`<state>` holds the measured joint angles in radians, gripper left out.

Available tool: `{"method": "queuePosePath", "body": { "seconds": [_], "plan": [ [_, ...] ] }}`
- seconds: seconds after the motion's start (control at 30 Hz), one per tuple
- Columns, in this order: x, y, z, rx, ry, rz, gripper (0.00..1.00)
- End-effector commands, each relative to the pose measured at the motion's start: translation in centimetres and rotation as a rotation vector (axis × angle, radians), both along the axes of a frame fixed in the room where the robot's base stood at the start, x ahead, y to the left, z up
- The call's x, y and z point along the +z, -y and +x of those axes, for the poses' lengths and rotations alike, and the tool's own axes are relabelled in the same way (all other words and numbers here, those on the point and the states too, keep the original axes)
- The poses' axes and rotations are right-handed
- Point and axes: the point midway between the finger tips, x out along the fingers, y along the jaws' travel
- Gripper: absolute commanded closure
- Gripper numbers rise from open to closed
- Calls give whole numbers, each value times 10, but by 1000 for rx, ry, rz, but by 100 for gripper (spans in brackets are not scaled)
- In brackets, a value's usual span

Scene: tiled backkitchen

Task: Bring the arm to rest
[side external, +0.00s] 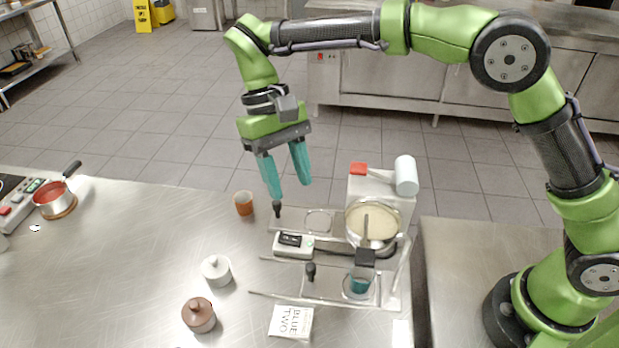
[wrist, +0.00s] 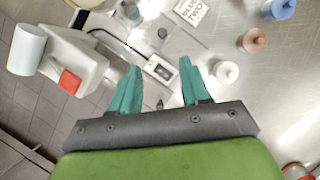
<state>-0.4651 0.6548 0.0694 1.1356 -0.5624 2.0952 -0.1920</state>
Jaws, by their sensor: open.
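My gripper (side external: 290,190) hangs from the green arm above the back edge of the steel table, its two teal fingers apart with nothing between them. In the side external view it is above and left of the white machine (side external: 363,188). In the wrist view the open fingers of my gripper (wrist: 158,85) point toward the tabletop. The fingers appear clear of everything around them.
A steel rack (side external: 275,258) holds a bowl (side external: 372,222) and a teal cup (side external: 359,283). A red-filled pan (side external: 53,199) is far left. The table's middle left is clear.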

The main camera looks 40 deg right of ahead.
Motion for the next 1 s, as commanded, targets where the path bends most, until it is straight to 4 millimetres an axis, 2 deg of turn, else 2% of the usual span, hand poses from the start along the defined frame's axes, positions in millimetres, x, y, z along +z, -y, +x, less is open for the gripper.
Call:
{"method": "queuePosePath", "body": {
  "seconds": [0.47,0.6,0.77,1.0],
  "plan": [
    [1,0,5,5,22,0,53],
    [-18,6,5,42,57,4,53],
    [-11,36,-4,43,172,51,53],
    [19,99,-34,-45,406,137,53]
  ]
}}
